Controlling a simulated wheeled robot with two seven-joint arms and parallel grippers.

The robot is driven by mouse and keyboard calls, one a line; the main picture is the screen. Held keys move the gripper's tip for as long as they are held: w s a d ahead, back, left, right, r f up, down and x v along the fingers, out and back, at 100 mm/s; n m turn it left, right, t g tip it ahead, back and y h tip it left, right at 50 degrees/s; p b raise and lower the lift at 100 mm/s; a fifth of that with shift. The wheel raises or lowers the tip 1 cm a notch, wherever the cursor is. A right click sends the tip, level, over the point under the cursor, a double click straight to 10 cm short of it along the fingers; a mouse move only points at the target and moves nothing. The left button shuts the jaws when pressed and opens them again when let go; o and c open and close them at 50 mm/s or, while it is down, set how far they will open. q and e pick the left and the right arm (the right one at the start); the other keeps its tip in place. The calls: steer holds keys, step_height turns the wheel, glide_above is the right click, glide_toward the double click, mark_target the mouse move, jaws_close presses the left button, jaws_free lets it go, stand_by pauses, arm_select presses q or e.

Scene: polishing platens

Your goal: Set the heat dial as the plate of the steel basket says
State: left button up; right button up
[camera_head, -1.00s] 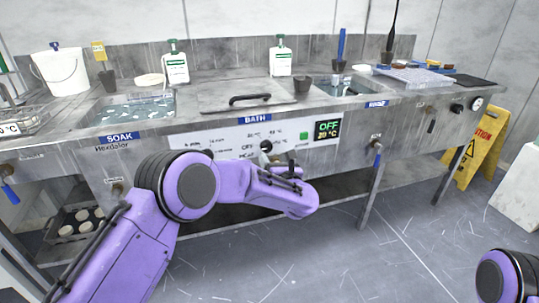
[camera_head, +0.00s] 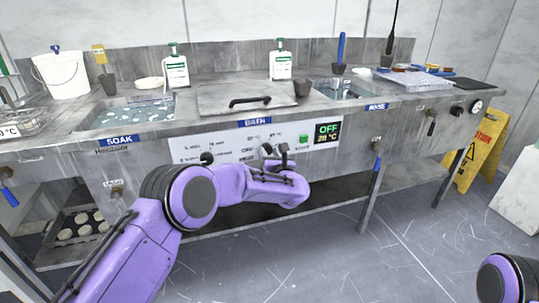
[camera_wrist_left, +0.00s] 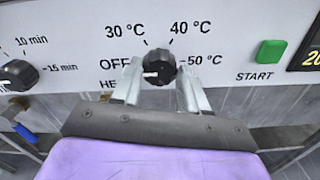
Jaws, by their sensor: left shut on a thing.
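The heat dial (camera_wrist_left: 160,62) is a black knob on the white bath panel. Its labels read OFF, 30 °C, 40 °C and 50 °C, and its white mark points left, towards OFF. My left gripper (camera_wrist_left: 159,80) is shut on the dial, one finger on each side; in the head view the gripper (camera_head: 274,152) is at the panel, mostly behind my wrist. The steel basket (camera_head: 30,122) stands at the far left edge. Its plate (camera_head: 8,130) is cut off there, with only "°C" readable. My right gripper is out of view.
The bath display (camera_head: 327,132) shows OFF above a small green temperature. A green START button (camera_wrist_left: 270,53) sits right of the dial, and a black timer knob (camera_wrist_left: 18,75) sits left. A lid with a black handle (camera_head: 250,100) covers the bath.

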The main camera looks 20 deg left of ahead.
arm_select(q)
steer(key=shift+m, duration=0.3)
steer(key=m, duration=0.4)
steer(key=shift+m, duration=0.4)
steer(key=m+p, duration=0.1)
steer(key=m, duration=0.5)
steer(key=shift+d+f+p, duration=0.1)
steer(key=shift+p, duration=0.2)
steer(key=m+p, duration=0.1)
steer(key=m, duration=0.5)
steer(key=shift+f+m, duration=0.1)
steer(key=shift+m, duration=0.3)
steer(key=m+p, duration=0.1)
steer(key=m, duration=0.2)
steer(key=shift+f+m+p, duration=0.2)
steer(key=shift+m+p, duration=0.1)
steer(key=shift+m, duration=0.9)
steer(key=o, duration=1.1)
steer(key=shift+c, duration=0.2)
steer(key=shift+r, duration=0.1)
